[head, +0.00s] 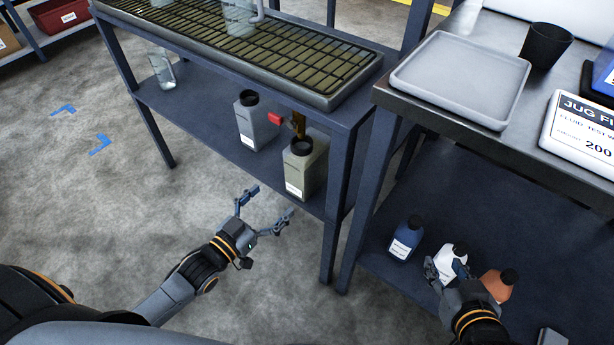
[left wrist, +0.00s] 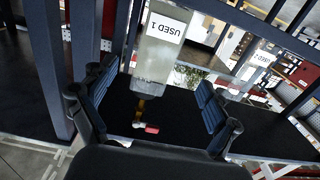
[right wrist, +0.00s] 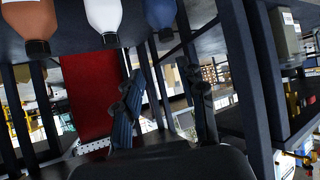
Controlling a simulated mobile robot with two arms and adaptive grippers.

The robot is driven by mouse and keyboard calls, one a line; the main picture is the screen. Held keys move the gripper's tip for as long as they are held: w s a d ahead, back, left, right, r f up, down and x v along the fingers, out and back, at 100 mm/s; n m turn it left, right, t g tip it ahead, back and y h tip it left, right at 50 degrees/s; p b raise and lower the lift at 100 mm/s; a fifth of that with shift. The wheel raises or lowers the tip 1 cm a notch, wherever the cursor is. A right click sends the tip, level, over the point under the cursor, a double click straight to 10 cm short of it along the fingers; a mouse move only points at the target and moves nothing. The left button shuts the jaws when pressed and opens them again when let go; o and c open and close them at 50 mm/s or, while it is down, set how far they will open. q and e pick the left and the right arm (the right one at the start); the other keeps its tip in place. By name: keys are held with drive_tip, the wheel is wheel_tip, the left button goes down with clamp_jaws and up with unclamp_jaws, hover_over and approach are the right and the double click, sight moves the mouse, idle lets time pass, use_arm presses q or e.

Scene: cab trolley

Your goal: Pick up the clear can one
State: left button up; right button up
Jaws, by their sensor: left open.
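A squarish can with a black cap (head: 305,170) and olive-grey contents stands at the front of the lower shelf. In the left wrist view a can labelled USED 1 (left wrist: 158,55) appears upside down, between and beyond my fingers. A second can (head: 258,122) stands behind it on the shelf; a can labelled USED 2 (left wrist: 255,65) shows farther off in the left wrist view. My left gripper (head: 272,202) is open and empty, in front of the shelf and apart from the cans. My right gripper (head: 448,270) looks open, in front of a white bottle (head: 453,252).
A brass valve with a red handle (head: 275,118) hangs under the grated tray (head: 340,95), close to the cans. A clear vessel (head: 162,68) stands at the shelf's far end. Blue (head: 405,238) and orange (head: 498,284) bottles flank the white one. Table legs stand right of the cans.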

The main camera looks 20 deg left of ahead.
sight(293, 180)
use_arm(q)
drive_tip(key=x, duration=0.2)
drive_tip(key=b+x, duration=0.1)
drive_tip(key=x, duration=0.5)
drive_tip(key=shift+r+b, duration=0.25)
drive_tip(key=shift+b, duration=0.1)
drive_tip(key=shift+w+d, duration=0.3)
drive_tip(key=shift+w, duration=0.25)
drive_tip(key=b+x, duration=0.2)
drive_tip(key=x, duration=0.2)
drive_tip(key=shift+d+r, duration=0.1)
drive_tip(key=shift+r, duration=0.05)
drive_tip(key=shift+w, duration=0.25)
use_arm(e)
drive_tip(key=w+a+r+t+y, duration=0.1)
drive_tip(key=r+t, duration=0.4)
drive_tip(key=r, duration=0.3)
drive_tip(key=w+a+r+t+y, duration=0.2)
drive_tip(key=r+t, duration=0.3)
drive_tip(key=r, duration=0.3)
drive_tip(key=shift+w+a+r+t+y, duration=0.15)
drive_tip(key=shift+r+t+y, duration=0.15)
drive_tip(key=shift+r, duration=0.1)
use_arm(q)
drive_tip(key=c, duration=1.8)
drive_tip(key=shift+r, duration=0.2)
